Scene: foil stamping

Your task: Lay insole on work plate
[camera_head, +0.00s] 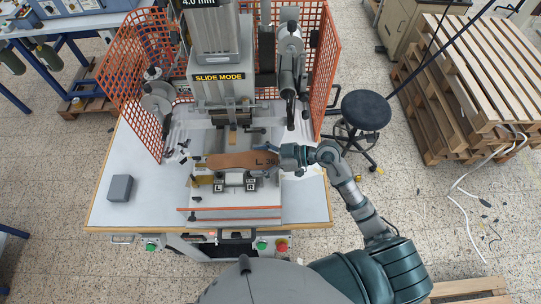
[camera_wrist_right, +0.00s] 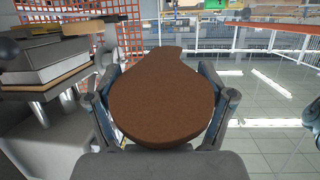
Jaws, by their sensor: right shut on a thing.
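The brown insole (camera_head: 232,160), marked with an L and a number, lies lengthwise across the front of the stamping machine. My right gripper (camera_head: 278,154) comes in from the right and is shut on the insole's right end. In the right wrist view the insole (camera_wrist_right: 160,95) fills the middle, with a finger of the right gripper (camera_wrist_right: 160,112) at each side. The insole is over the work plate area, behind two small blocks (camera_head: 235,182) marked L and R; it hides what is beneath. I cannot tell whether it touches the plate. My left gripper is not in view.
The press head with its SLIDE MODE label (camera_head: 219,77) stands just behind. Orange mesh guards (camera_head: 323,75) flank it. A grey box (camera_head: 120,188) sits on the white table (camera_head: 145,208), whose left part is mostly clear. A stool (camera_head: 366,110) and pallets stand at right.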

